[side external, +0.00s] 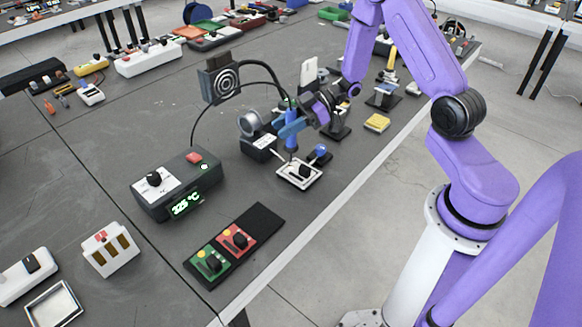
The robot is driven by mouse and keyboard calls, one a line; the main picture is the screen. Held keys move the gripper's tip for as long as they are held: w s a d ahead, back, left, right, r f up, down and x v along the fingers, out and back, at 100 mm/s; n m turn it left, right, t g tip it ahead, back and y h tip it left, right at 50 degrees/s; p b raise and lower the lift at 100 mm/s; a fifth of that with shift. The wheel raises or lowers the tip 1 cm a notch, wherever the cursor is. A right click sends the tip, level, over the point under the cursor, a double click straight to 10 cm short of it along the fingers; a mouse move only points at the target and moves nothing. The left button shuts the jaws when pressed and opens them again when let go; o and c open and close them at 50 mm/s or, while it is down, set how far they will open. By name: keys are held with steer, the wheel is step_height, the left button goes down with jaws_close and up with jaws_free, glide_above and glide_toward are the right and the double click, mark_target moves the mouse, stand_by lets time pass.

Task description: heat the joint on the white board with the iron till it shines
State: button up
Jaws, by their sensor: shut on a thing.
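The white board (287,175) lies on the dark table, with a black part and small details on it. My gripper (291,128) is shut on the soldering iron (291,141), which has a blue handle and points down. The iron's tip is over or at the board's far edge; I cannot tell if it touches. The joint is too small to make out. The soldering station (176,186) shows a green reading of about 325 °C. The iron holder (257,139), with a round metal coil, stands just left of the iron.
A fan-like unit with a ringed grille (221,80) stands behind the holder, and black cables arch near the iron. A black mat (262,224) with green and red boards lies in front. A yellow sponge (377,122) is at the right. Table between station and mat is clear.

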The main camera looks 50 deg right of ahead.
step_height(320, 180, up, 7)
steer(key=shift+r, duration=0.15)
stand_by(0.4)
stand_by(0.5)
